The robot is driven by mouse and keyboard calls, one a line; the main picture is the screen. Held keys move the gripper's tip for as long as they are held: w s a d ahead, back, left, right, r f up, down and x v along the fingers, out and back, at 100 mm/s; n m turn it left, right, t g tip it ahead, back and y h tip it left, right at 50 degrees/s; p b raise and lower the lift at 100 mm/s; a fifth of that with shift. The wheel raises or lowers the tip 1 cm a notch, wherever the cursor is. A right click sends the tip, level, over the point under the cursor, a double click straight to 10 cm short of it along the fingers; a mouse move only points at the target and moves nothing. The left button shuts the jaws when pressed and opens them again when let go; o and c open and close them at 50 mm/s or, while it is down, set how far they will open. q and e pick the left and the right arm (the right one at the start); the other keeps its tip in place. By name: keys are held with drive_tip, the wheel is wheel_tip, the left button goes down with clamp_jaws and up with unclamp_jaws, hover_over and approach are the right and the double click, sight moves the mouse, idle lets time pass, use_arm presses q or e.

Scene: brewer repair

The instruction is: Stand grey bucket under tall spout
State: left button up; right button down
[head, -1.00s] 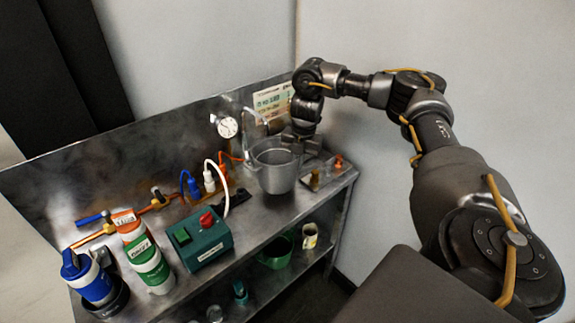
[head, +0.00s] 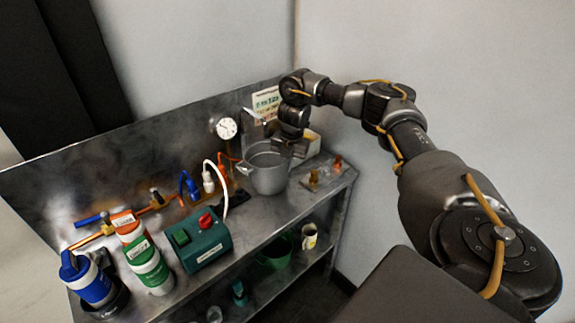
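The grey bucket (head: 267,174) is upright at the right part of the steel bench, with a small lug on its left side. My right gripper (head: 284,148) is at the bucket's right rim and appears shut on it, though the fingertips are small and partly hidden. The tall spout (head: 251,114) rises behind the bucket near the back panel, close to its rear left rim. I cannot tell whether the bucket's mouth is fully under the spout or whether its base touches the bench. My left gripper is not in view.
A round gauge (head: 226,128) and a label card (head: 267,98) are on the back panel. A green switch box (head: 206,243), a green-and-white canister (head: 148,266) and a blue one (head: 90,283) stand left. Small brass fittings (head: 314,178) stand right of the bucket. A lower shelf holds a green bowl (head: 274,252).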

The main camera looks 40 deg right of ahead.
drive_tip(key=c, duration=1.6)
unclamp_jaws()
drive_tip(key=shift+f, duration=0.15)
drive_tip(key=shift+c, duration=0.2)
wheel_tip(320, 180, up, 12)
drive_tip(key=s+p, duration=0.1)
drive_tip(key=p, duration=0.1)
drive_tip(key=shift+d+r, duration=0.2)
drive_tip(key=shift+d, duration=0.05)
drive_tip(key=shift+s+f, duration=0.1)
drive_tip(key=shift+s, duration=0.05)
